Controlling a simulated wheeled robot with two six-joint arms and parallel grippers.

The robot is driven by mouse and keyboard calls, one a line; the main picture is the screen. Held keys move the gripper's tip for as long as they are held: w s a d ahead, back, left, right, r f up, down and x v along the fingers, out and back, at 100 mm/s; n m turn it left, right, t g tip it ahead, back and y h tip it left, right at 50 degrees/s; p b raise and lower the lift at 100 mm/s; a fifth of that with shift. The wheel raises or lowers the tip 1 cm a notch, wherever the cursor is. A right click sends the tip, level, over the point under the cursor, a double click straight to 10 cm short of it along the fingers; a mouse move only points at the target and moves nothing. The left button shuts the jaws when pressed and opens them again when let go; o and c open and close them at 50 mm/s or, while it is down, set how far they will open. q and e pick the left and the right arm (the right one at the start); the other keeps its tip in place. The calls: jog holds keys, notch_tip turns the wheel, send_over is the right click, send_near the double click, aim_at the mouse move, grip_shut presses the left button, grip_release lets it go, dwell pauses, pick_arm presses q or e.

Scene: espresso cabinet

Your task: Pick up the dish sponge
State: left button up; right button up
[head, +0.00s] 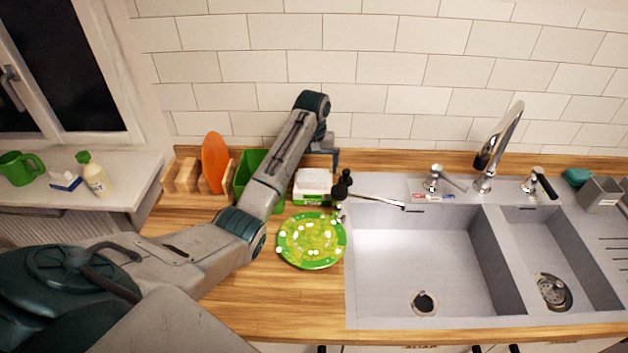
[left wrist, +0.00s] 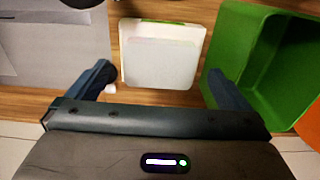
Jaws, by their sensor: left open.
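My right gripper is not in view.
A green container (head: 244,172) stands close to the block on the left; the plate (head: 290,261) is in front. A black-headed brush (head: 342,184) and the sink (head: 410,250) are to the right. A teal block (head: 577,177) lies at the far right. The front counter is clear.

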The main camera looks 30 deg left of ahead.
aim_at(313, 178)
pick_arm(q)
notch_tip(313, 178, down, 3)
jog(key=shift+p, duration=1)
jog(key=shift+f, duration=0.55)
jog(key=c, duration=0.7)
jog(key=shift+c, duration=0.8)
notch_tip(313, 178, up, 6)
jog(key=b, duration=0.3)
jog(key=shift+w+a+r, duration=0.1)
jog(key=shift+r, duration=0.15)
notch_tip(313, 178, up, 4)
jog(key=shift+f+p, duration=0.15)
jog(key=shift+p, duration=0.8)
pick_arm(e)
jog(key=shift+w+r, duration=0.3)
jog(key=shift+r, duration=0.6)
